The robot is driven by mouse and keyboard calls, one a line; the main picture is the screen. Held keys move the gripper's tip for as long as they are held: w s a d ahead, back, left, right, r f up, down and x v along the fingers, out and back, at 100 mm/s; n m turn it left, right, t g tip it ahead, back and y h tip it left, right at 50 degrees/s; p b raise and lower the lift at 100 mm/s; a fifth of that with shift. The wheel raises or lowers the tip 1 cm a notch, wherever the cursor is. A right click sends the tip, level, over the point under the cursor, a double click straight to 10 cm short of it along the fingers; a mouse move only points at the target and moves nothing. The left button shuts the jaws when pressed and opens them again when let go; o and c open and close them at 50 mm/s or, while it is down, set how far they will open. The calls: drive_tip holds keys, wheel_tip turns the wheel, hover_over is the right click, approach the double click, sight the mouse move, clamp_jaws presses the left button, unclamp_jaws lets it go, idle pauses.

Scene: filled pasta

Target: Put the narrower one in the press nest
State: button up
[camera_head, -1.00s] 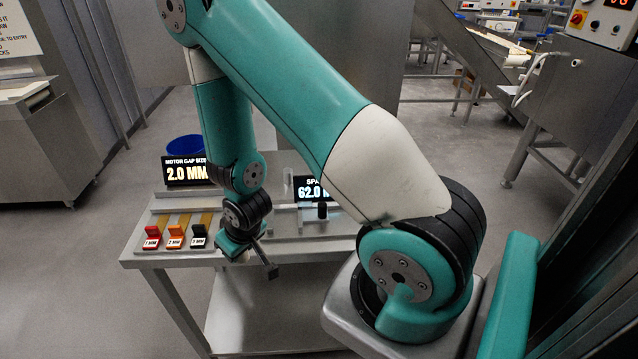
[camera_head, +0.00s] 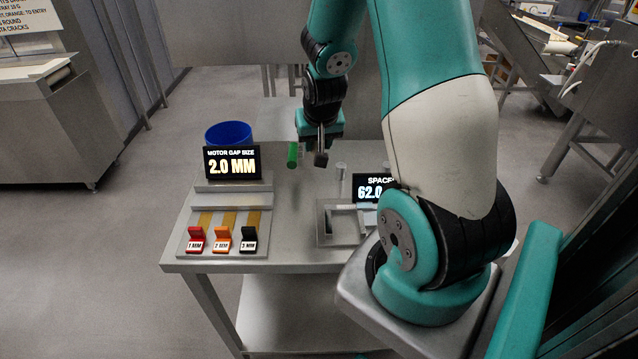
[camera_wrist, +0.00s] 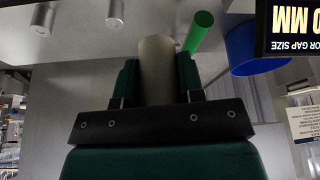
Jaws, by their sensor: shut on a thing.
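My gripper (camera_head: 321,140) is above the back middle of the steel table in the head view. In the wrist view, it is shut on a plain grey cylinder (camera_wrist: 157,65), which sits between the two green fingers. Two other pale grey cylinders show at the top left of the wrist view, a left one (camera_wrist: 43,15) and a right one (camera_wrist: 115,12). One pale cylinder (camera_head: 341,172) stands behind the fixture in the head view. I cannot tell which cylinder is narrower. A grey fixture with a recess (camera_head: 324,236), possibly the press nest, sits at the table's front.
A green cylinder (camera_head: 292,155) is close left of my gripper. A blue bin (camera_head: 228,133) stands behind the "2.0 MM" display (camera_head: 232,163). Red (camera_head: 195,238), orange (camera_head: 222,238) and black (camera_head: 249,238) labelled blocks sit front left. A "62.0" display (camera_head: 372,188) stands right.

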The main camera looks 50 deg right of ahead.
sight(316, 191)
wheel_tip(316, 191, down, 13)
drive_tip(key=shift+f+p, duration=0.2)
drive_tip(key=shift+p, duration=0.3)
drive_tip(key=shift+f, duration=0.25)
drive_tip(key=o, duration=1)
drive_tip(key=shift+r, duration=0.1)
drive_tip(key=shift+r, duration=0.1)
